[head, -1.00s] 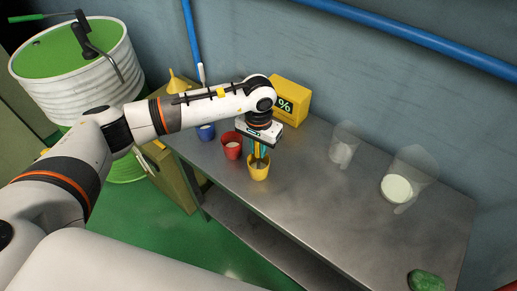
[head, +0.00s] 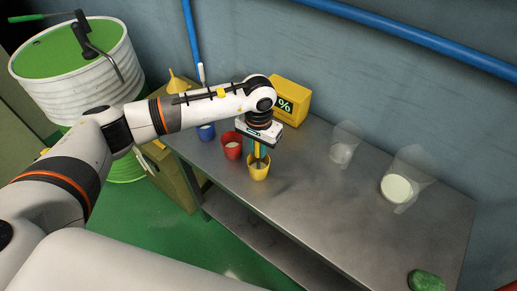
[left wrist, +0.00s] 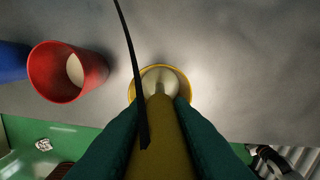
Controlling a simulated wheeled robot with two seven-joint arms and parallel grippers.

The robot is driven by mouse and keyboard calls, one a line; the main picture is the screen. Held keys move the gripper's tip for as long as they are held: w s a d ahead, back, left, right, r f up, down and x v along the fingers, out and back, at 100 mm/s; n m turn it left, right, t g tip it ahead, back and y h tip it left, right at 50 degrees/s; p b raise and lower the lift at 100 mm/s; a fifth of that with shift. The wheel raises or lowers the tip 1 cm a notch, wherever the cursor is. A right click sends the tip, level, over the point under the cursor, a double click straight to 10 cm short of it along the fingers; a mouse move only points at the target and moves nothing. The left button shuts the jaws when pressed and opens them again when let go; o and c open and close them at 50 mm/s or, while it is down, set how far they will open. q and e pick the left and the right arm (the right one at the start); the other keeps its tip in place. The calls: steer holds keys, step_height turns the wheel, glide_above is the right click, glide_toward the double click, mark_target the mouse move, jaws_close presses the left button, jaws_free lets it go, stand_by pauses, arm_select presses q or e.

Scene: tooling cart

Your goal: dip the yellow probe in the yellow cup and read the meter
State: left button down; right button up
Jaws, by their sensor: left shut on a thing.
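My left gripper (head: 260,152) points down over the yellow cup (head: 259,173) and is shut on the yellow probe (left wrist: 160,135). In the left wrist view the probe lies between the two dark green fingers, with its tip over or inside the mouth of the yellow cup (left wrist: 133,92). I cannot tell how deep the tip is. A black cable runs up from the probe. The yellow meter (head: 291,101) stands behind the gripper; a "%" sign shows on its display, and my arm hides the rest. My right gripper is not in view.
A red cup (head: 232,151) and a blue cup (head: 206,132) stand left of the yellow cup on the metal bench (head: 330,205). Two clear beakers (head: 345,140) (head: 415,165) stand to the right. A green object (head: 426,281) lies near the front right corner.

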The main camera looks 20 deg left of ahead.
arm_select(q)
steer(key=shift+r, duration=0.1)
